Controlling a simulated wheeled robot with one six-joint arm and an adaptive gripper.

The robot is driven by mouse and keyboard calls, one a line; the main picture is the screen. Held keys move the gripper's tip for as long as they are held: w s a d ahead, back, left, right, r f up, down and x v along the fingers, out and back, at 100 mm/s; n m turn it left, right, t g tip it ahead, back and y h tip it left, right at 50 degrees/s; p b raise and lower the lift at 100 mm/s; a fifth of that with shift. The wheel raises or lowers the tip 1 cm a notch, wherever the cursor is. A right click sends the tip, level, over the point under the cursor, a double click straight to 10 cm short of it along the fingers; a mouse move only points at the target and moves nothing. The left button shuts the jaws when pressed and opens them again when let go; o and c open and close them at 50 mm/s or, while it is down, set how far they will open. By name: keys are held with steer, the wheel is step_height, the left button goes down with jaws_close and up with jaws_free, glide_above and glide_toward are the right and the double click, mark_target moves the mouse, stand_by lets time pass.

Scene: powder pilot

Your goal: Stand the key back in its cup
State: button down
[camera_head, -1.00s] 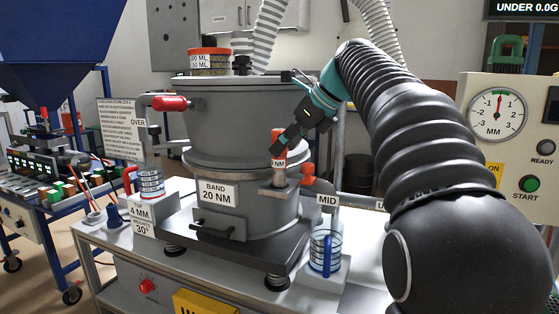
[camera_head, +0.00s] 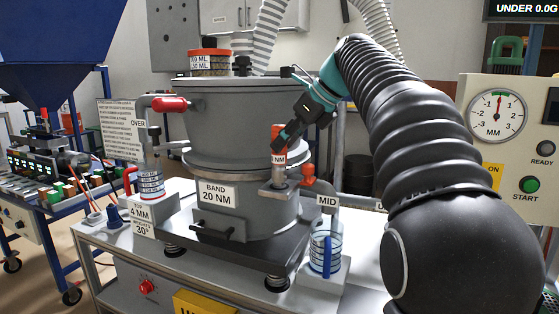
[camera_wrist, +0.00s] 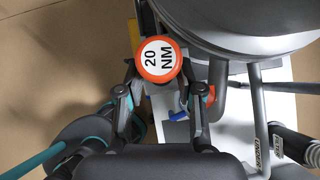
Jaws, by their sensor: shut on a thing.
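The key (camera_head: 279,133) is an upright cylinder with a red-orange top and a white label ending in NM. In the wrist view its round white cap (camera_wrist: 158,59), ringed in orange, reads 20 NM. My gripper (camera_head: 281,142) comes down from the upper right and is shut on the key. Its two fingers also show on either side below the cap in the wrist view (camera_wrist: 163,98). The key's lower end stands over a grey fitting (camera_head: 278,184) on the front of the banded drum; I cannot tell whether it is seated there. I cannot surely identify the cup.
The drum (camera_head: 240,120) stands close behind the key. A red-orange knob (camera_head: 308,181) is right of the fitting. A clear blue-ringed vessel (camera_head: 327,250) stands below right, and a red-handled vessel (camera_head: 150,184) at left. A dark blue object (camera_head: 112,215) sits at the table's left edge.

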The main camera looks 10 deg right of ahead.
mark_target(284, 126)
steer(key=shift+r, duration=1.9)
steer(key=shift+s, duration=0.1)
